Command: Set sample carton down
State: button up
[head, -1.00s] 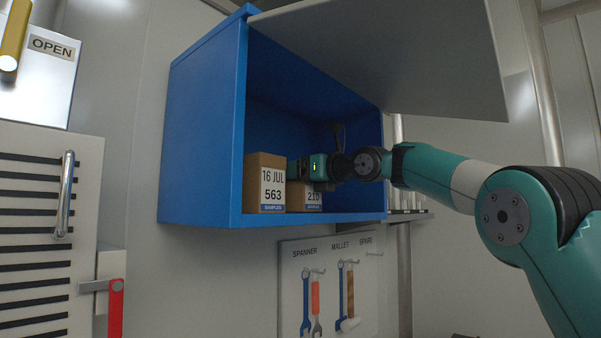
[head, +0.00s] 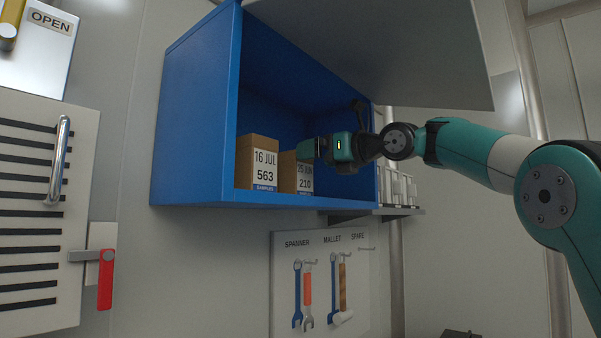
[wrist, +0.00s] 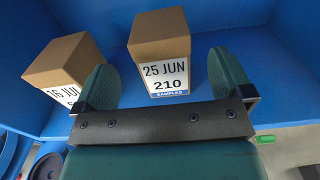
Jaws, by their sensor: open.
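Two brown sample cartons stand upright inside the open blue cabinet (head: 190,125). The left carton (head: 257,152) is labelled 16 JUL 563. The right carton (head: 288,170) is labelled 25 JUN 210, and my gripper partly covers its top right in the head view. In the wrist view, the 25 JUN carton (wrist: 160,40) stands on the blue floor ahead of my fingers, and the 16 JUL carton (wrist: 62,62) is at the left, partly behind the left finger. My gripper (wrist: 168,85) is open and empty, with clear space between it and the 25 JUN carton.
A grey flap door (head: 380,50) is raised above the cabinet opening, over my arm. A shelf (head: 375,213) with white items is right of the cabinet. A tool board (head: 318,285) hangs below. A white panel with a handle (head: 58,160) is at left.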

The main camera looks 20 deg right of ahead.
jog(key=shift+b+v, duration=0.6)
jog(key=shift+v, duration=1.65)
